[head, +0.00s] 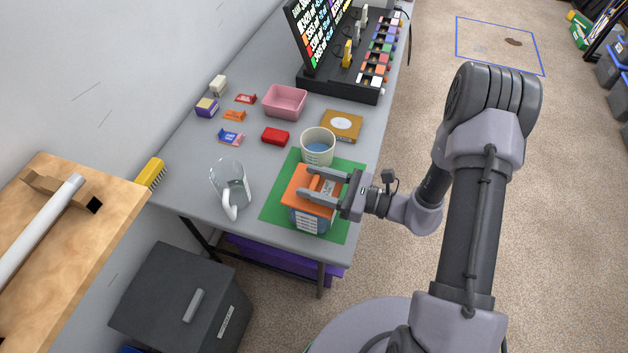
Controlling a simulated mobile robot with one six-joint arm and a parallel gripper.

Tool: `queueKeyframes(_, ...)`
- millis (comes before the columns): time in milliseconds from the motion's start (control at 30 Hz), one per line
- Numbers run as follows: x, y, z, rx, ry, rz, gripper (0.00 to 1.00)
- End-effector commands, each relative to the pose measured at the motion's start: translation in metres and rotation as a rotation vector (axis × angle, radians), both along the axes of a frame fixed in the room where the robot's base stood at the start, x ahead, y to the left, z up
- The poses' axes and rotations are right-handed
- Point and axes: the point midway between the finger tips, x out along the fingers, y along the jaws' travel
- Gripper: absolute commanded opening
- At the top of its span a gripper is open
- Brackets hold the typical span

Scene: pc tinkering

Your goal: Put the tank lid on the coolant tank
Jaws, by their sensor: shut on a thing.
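The orange tank lid (296,184) is at the top of the coolant tank (308,220), over the green mat (345,226). The tank is a squat bluish container with a white label on its front. My gripper (307,182) reaches in from the right, its two fingers closed on the lid. The lid covers the tank's opening from this view. I cannot tell whether it rests on the rim or is held just above it.
A cream cup (318,158) with blue liquid stands just behind the tank. A clear jug (230,186) stands to the left. A pink bin (284,103), an orange-brown box (342,126), a red block (275,137) and small packets lie farther back. The table's right edge is close.

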Motion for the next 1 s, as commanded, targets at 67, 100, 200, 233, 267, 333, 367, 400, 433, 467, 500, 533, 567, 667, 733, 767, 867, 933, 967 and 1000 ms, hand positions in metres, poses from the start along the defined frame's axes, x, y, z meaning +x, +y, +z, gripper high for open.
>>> queueKeyframes(67,0.000,0.000,-0.002,0.000,0.000,0.000,0.00)
queueKeyframes(100,0.000,0.000,-0.003,0.000,0.000,0.000,0.00)
queueKeyframes(200,0.000,0.000,-0.004,0.000,0.000,0.000,0.00)
queueKeyframes(233,0.000,0.000,-0.004,0.000,0.000,0.000,0.00)
queueKeyframes(267,0.000,0.000,-0.005,0.000,0.000,0.000,0.00)
queueKeyframes(333,0.000,0.000,-0.006,0.000,0.000,0.000,0.00)
queueKeyframes(367,0.000,0.000,-0.006,0.000,0.000,0.000,0.00)
queueKeyframes(400,0.000,0.000,-0.007,0.000,0.000,0.000,0.00)
queueKeyframes(433,0.000,0.000,-0.007,0.000,0.000,0.000,0.00)
queueKeyframes(467,0.000,0.000,-0.008,0.000,0.000,0.000,0.00)
queueKeyframes(500,0.000,0.000,-0.009,0.000,0.000,0.000,0.00)
queueKeyframes(533,0.000,0.000,-0.009,0.000,0.000,0.000,0.00)
queueKeyframes(567,0.000,0.000,-0.009,0.000,0.000,0.000,0.00)
queueKeyframes(667,0.000,0.000,-0.011,0.000,0.000,0.000,0.00)
queueKeyframes(733,0.000,0.000,-0.012,0.000,0.000,0.000,0.00)
queueKeyframes(767,0.000,0.000,-0.013,0.000,0.000,0.000,0.00)
queueKeyframes(867,0.000,0.000,-0.014,0.000,0.000,0.000,0.00)
queueKeyframes(933,0.000,0.000,-0.015,0.000,0.000,0.000,0.00)
queueKeyframes(967,0.000,0.000,-0.015,0.000,0.000,0.000,0.00)
queueKeyframes(1000,0.000,0.000,-0.016,0.000,0.000,0.000,0.00)
